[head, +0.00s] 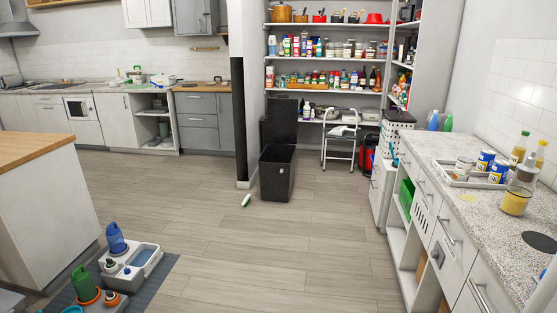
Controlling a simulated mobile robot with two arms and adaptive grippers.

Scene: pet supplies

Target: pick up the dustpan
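I cannot pick out a dustpan for certain in the head view. A small white and green object (246,200) lies on the floor left of the black bin; it is too small to tell whether it is a brush, a dustpan or something else. A red item (368,152), partly hidden, stands on the floor by the right end of the shelves and is also unclear. Neither of my grippers is in view.
An open black bin (277,180) stands by the wall end. A step stool (339,145) is behind it. A mat (155,288) with pet feeders lies at lower left. An island (45,210) and a counter (450,160) flank the clear wooden floor (270,255).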

